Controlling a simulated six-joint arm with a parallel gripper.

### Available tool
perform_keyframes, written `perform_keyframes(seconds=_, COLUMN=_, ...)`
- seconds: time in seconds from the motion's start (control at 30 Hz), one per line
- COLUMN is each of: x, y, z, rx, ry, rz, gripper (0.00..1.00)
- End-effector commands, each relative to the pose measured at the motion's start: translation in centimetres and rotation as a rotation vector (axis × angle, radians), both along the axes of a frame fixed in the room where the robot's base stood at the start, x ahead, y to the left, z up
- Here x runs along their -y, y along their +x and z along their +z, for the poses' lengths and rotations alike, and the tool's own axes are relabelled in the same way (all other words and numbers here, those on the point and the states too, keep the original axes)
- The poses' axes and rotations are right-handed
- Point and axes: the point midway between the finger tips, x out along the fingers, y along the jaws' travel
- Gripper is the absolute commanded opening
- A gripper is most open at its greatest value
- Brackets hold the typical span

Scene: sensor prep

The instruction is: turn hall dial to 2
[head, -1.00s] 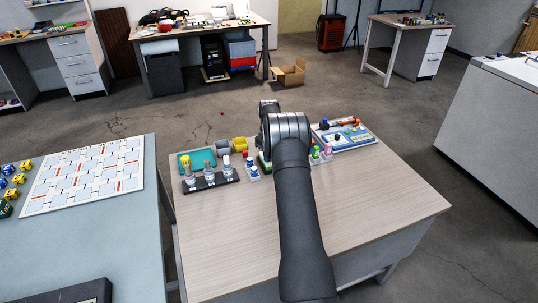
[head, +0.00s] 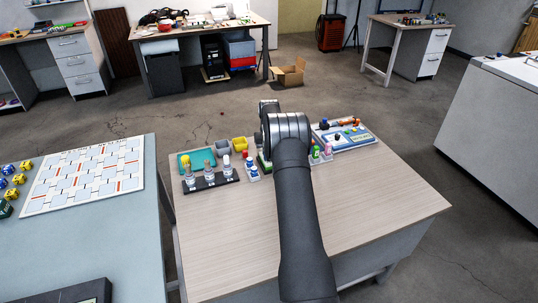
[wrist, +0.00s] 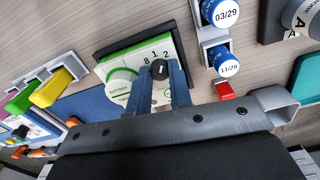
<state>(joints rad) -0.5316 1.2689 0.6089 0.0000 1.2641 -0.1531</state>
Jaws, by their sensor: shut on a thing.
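A white and green panel (wrist: 165,50) on a dark base shows in the wrist view. It carries a small black dial (wrist: 159,69) with the numbers 8, 1 and 2 printed around its far side. My gripper (wrist: 161,82) has its two blue fingers on either side of this dial and is shut on it. The dial's exact pointing is too small to tell, and the fingers hide its near side. In the head view my arm hides most of the panel; a green edge (head: 263,163) shows.
Right of the panel in the wrist view, a holder carries blue-capped vials (wrist: 224,63). In the head view, a dark rack (head: 210,182) with bottles is left of my arm; the near tabletop (head: 380,210) is clear.

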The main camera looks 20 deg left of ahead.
Motion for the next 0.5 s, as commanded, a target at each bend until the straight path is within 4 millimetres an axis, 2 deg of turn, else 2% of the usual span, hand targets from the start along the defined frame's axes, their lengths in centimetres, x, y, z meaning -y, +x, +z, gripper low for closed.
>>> perform_keyframes(seconds=0.2, x=0.00, y=0.04, z=0.07, rx=0.001, ry=0.001, rz=-0.140, gripper=0.00)
perform_keyframes(seconds=0.5, x=-0.02, y=0.04, z=0.07, rx=0.001, ry=0.001, rz=-0.240, gripper=0.00)
